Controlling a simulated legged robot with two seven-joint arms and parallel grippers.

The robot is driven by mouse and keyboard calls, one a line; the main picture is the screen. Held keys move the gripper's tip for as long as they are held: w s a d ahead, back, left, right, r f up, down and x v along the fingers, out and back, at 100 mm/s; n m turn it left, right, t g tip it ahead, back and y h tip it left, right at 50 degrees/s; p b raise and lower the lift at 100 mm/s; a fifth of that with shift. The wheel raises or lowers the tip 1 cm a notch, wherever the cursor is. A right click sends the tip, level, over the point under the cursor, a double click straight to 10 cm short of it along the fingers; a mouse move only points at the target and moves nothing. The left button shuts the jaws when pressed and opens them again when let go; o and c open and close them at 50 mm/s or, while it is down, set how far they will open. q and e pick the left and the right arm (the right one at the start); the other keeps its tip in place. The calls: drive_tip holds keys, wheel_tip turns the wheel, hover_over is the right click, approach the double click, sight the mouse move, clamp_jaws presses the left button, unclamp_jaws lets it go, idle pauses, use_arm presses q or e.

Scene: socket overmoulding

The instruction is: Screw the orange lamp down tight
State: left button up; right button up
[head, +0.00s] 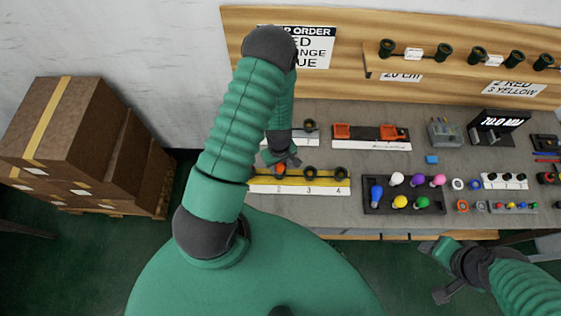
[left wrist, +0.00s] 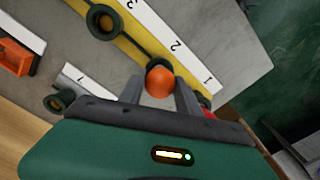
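The orange lamp (head: 279,169) sits upright at the left part of the yellow strip, by the number 2 of its white label. In the left wrist view its round orange top (left wrist: 160,82) shows between my fingertips, and its base is hidden. My left gripper (head: 281,160) is over the lamp from above, with its fingers apart on either side of it; the fingers (left wrist: 160,88) look close to the lamp, but contact is not clear. My right gripper (head: 432,272) is open and empty in front of the table's edge, at lower right.
The yellow strip (head: 263,180) also carries dark empty sockets (head: 310,173). A dark tray (head: 405,207) of coloured lamps stands to the right. An orange-and-black tool (head: 393,134) lies behind. Brown boxes (head: 60,130) are stacked on a pallet at left.

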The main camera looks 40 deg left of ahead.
use_arm(q)
drive_tip(key=c, duration=0.4)
drive_tip(key=shift+f+m, duration=0.1)
drive_tip(key=shift+m, duration=1.1)
drive_tip(key=m, duration=0.3)
drive_tip(key=shift+m+b, duration=0.3)
drive_tip(key=shift+m, duration=0.1)
drive_tip(key=o, duration=1.2)
